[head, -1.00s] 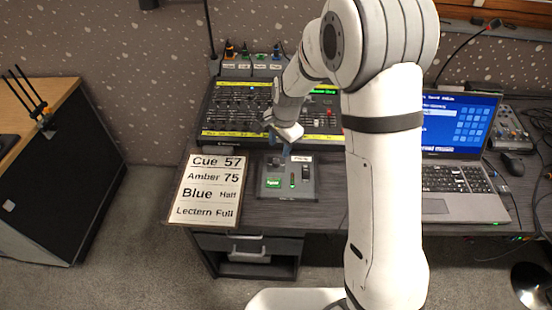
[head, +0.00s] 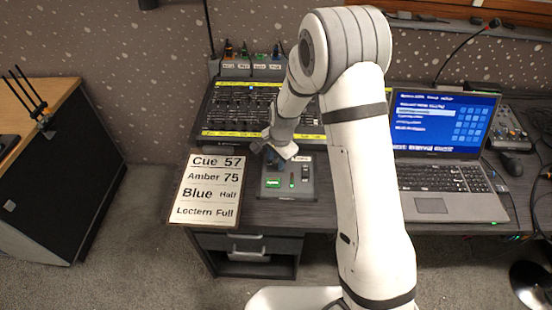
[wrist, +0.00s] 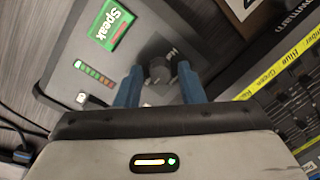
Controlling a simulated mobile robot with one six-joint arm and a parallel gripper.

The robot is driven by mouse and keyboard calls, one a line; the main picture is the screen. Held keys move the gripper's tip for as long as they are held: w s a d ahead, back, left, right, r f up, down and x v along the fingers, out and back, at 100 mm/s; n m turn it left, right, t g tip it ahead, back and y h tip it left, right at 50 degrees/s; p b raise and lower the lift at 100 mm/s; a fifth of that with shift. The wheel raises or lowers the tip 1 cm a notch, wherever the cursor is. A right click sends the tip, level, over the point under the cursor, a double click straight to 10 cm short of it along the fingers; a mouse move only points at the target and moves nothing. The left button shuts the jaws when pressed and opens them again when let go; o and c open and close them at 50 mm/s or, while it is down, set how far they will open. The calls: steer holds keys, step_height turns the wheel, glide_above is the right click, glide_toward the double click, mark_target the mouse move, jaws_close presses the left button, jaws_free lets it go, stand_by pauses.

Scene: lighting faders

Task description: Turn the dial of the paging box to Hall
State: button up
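The paging box (head: 303,190) is a small grey box on the desk in front of the mixing console, with a green label and a small green light. In the wrist view its face (wrist: 140,32) shows a green "Speak" button (wrist: 112,24) and a row of small lights (wrist: 94,74). My gripper (head: 272,160) (wrist: 160,72) is open over the box, a finger on either side of the dial with visible gaps. The dial's setting is unclear.
A cue board (head: 210,190) lies left of the box. The mixing console (head: 232,108) is behind it, also showing at the right of the wrist view. A laptop (head: 432,175) stands to the right. Cables (wrist: 18,125) show at the wrist view's lower left.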

jaws_close()
